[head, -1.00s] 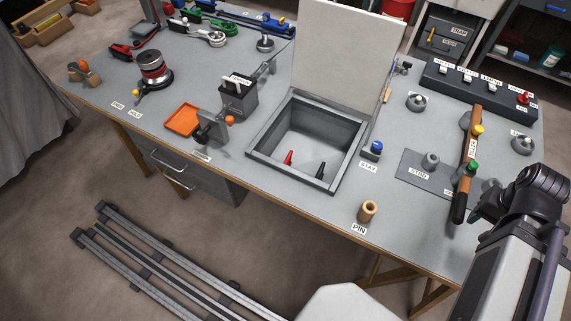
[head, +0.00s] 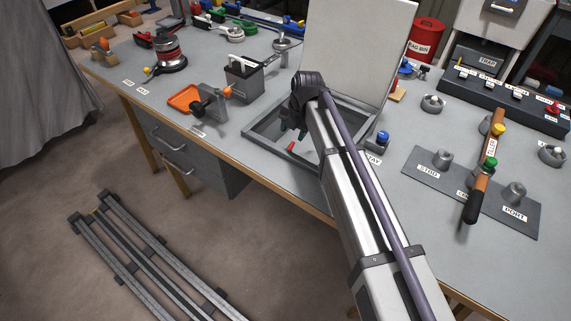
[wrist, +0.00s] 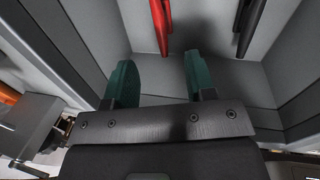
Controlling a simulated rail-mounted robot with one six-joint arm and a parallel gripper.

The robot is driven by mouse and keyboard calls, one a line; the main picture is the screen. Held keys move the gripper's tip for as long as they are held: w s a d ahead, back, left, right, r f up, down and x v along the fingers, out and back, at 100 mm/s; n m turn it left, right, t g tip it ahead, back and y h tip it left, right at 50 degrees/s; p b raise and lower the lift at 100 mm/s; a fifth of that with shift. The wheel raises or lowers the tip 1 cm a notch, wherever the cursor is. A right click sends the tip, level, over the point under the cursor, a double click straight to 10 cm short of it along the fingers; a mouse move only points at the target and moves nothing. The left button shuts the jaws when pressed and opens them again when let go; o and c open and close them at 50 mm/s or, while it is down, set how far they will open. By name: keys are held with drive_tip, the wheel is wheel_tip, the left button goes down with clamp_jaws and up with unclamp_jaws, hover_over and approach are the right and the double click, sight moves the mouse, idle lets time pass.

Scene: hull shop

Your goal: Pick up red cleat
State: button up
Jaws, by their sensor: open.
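The red cleat (head: 291,147) lies in the grey open-topped box (head: 256,131) set in the bench. Most of it is hidden behind my arm in the head view. In the wrist view the red cleat (wrist: 160,24) shows at the top, beyond my fingertips and between their lines. A black cleat (wrist: 252,22) lies to its right. My gripper (wrist: 157,75) is open and empty, its two green fingers apart, over the box. The cleat is not touching the fingers, as far as I can see.
The box's raised lid (head: 352,45) stands behind it. A blue-knobbed stay (head: 382,138) is right of the box. An orange tray (head: 185,98) and a clamp (head: 209,108) stand to its left.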

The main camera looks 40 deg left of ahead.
drive_tip(key=f+b, duration=0.3)
drive_tip(key=a+f+b, duration=0.1)
drive_tip(key=f+b, duration=0.3)
drive_tip(key=a+f+b, duration=0.1)
drive_tip(key=f+b, duration=0.2)
drive_tip(key=shift+s+f, duration=0.15)
drive_tip(key=shift+f, duration=0.2)
drive_tip(key=shift+r, duration=0.2)
clamp_jaws()
